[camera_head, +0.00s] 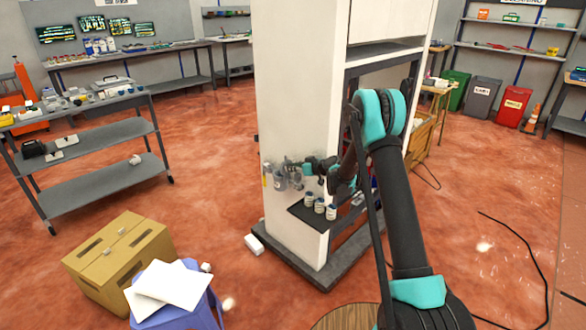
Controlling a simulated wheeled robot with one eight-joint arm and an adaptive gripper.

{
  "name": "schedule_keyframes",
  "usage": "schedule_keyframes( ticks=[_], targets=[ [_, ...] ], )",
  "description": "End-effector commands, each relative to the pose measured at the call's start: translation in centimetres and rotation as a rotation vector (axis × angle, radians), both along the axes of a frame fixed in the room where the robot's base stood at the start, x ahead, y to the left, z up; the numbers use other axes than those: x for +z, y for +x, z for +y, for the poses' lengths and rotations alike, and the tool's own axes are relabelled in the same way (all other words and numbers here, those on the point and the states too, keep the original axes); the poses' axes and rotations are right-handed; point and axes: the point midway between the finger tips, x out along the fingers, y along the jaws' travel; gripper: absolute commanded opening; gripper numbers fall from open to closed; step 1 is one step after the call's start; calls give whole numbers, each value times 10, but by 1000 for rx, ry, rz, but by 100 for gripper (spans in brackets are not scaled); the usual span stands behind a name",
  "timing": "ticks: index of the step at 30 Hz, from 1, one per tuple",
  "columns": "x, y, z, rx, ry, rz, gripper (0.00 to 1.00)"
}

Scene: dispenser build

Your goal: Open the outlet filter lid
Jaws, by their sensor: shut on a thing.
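A tall white dispenser cabinet (290,90) stands in the middle of the head camera view. Small grey pipe fittings and cylinders (280,180) sit on its front face, above a black shelf (296,209). My arm reaches in from the lower right and bends down in front of the cabinet's right edge. My gripper (311,168) is at the right end of the fittings, shut on a small part there. That part appears to be the outlet filter lid, but it is mostly hidden by the gripper and too small to make out clearly.
Several small white jars (319,206) stand on the black shelf below my gripper. A cardboard box (118,258) and a blue stool (182,305) with white sheets are at lower left. A grey shelf cart (90,180) stands further left. Red floor is open between cart and cabinet.

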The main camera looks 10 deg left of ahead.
Motion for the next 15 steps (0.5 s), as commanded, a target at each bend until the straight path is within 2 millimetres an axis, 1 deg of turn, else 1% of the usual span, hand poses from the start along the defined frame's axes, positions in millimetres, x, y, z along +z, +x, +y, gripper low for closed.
schedule_keyframes(
  ticks=[4,15],
  targets=[
    [-1,-1,-1,1,7,-5,0],
    [-6,-5,-7,0,107,-82,0]
  ],
)
